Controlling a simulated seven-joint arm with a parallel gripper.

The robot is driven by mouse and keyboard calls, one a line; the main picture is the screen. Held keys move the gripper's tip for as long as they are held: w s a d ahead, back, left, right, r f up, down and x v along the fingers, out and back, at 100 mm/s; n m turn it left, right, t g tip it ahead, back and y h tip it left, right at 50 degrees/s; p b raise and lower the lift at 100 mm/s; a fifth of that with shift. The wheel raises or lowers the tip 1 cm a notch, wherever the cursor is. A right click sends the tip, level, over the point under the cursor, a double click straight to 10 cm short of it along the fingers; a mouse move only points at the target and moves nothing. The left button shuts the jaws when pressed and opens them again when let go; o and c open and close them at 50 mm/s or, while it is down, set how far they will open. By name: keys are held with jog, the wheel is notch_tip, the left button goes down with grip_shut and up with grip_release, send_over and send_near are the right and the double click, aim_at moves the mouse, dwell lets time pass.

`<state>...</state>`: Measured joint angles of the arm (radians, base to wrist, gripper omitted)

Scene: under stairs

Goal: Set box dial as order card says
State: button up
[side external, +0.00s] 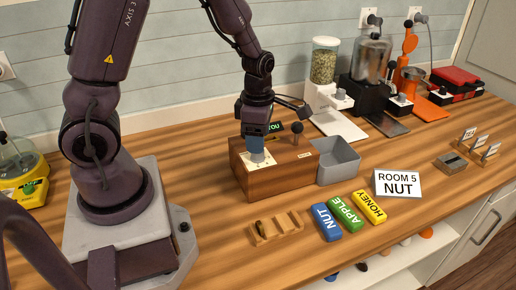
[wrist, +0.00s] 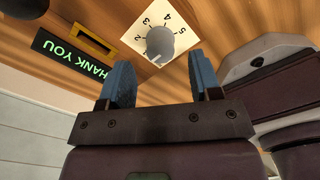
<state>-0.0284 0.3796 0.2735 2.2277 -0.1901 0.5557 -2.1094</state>
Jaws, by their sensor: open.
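The order card (side external: 398,184) stands on the counter and reads "ROOM 5 NUT". The wooden box (side external: 285,180) sits mid-counter. Its dial is a grey knob (wrist: 160,43) on a white plate (wrist: 137,36) with numbers; 2, 3, 4 and 5 are readable in the wrist view. I cannot tell for sure which number the knob points to. The knob also shows in the side view (side external: 257,157). My gripper (wrist: 161,78) is open, its two blue fingers apart, just above the dial and not closed on the knob. In the side view my gripper (side external: 254,142) hides part of the box top.
A lit "THANK YOU" sign (wrist: 72,57) and a black-knobbed lever (side external: 297,129) are on the box. A grey bin (side external: 338,164) adjoins it. Blue NUT (side external: 326,222), green APPLE (side external: 347,214) and yellow HONEY (side external: 370,207) blocks lie in front, beside a wooden rack (side external: 277,228). Dispensers stand behind.

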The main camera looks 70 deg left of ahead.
jog(key=shift+f, duration=1.9)
jog(key=c, duration=0.9)
jog(key=shift+c, duration=0.2)
